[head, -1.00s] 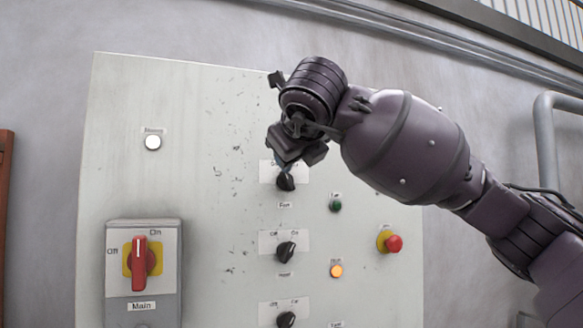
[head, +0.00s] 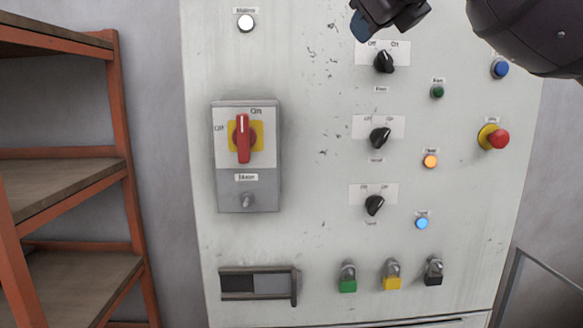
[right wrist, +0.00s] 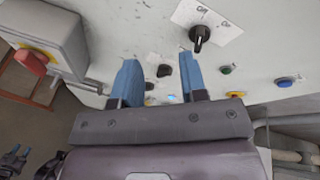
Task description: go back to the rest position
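My right gripper (head: 388,14) is at the top edge of the head view, in front of the grey control panel (head: 305,245) and just above the top black knob (head: 384,61). In the right wrist view its two blue fingers (right wrist: 160,66) are apart, with nothing held between them. It is clear of the panel in that view. My left gripper (right wrist: 17,158) seems to show small at the lower left of the right wrist view, too small to tell its state. It is not in the head view.
A red main switch (head: 243,138) sits on a box at the panel's left. A red emergency button (head: 494,138) is at the right. Green, yellow and black padlocks (head: 391,277) hang below. An orange shelf rack (head: 128,170) stands left of the panel.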

